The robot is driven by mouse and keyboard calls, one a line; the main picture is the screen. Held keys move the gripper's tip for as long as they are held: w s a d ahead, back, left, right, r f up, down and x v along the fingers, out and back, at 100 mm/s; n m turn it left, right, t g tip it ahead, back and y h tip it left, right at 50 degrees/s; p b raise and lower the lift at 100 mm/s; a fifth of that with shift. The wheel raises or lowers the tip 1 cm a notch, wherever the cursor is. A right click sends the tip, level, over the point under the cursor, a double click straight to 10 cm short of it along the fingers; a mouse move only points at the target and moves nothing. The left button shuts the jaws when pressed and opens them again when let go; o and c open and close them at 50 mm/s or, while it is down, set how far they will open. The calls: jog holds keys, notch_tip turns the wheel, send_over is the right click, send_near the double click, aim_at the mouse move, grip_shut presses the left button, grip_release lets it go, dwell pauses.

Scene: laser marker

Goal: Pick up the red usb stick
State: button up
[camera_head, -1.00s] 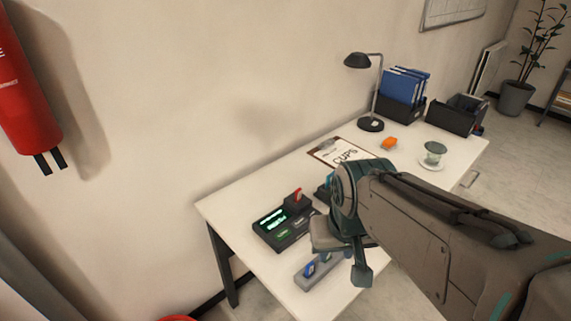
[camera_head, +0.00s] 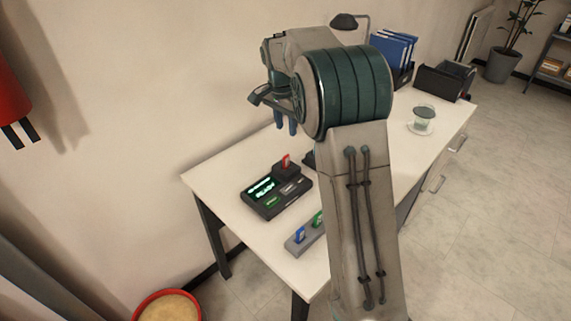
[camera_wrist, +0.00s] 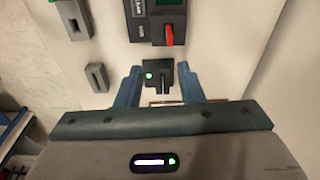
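The red usb stick (camera_head: 286,160) stands upright in the raised back corner of a black console (camera_head: 267,203) on the white desk. In the wrist view the red stick (camera_wrist: 169,34) shows beyond my fingers, at the upper middle, beside the console's buttons. My gripper (camera_head: 286,125) is raised above the desk, behind the console in the head view. In the wrist view its two blue fingers (camera_wrist: 159,86) are wide apart with nothing held. A small black device (camera_wrist: 156,71) with a green light shows between them, lower down.
A grey holder (camera_head: 297,247) with a blue stick (camera_head: 299,234) and a green stick (camera_head: 318,218) lies at the desk's front, partly behind my arm. A glass cup (camera_head: 423,113), blue binders (camera_head: 394,55) and a black tray (camera_head: 443,80) stand at the far right.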

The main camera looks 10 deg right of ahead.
aim_at(286, 156)
jog(key=shift+m, duration=0.3)
jog(key=f, duration=0.3)
jog(key=w+f, duration=0.1)
jog(key=f, duration=0.2)
jog(key=w+f, duration=0.1)
jog(key=f, duration=0.2)
jog(key=shift+w+d+f, duration=0.15)
jog(key=shift+d+f, duration=0.15)
jog(key=shift+f, duration=0.1)
jog(key=shift+w+f, duration=0.15)
jog(key=shift+f, duration=1.2)
jog(key=shift+w+f, duration=0.1)
jog(key=shift+f, duration=1.2)
grip_shut()
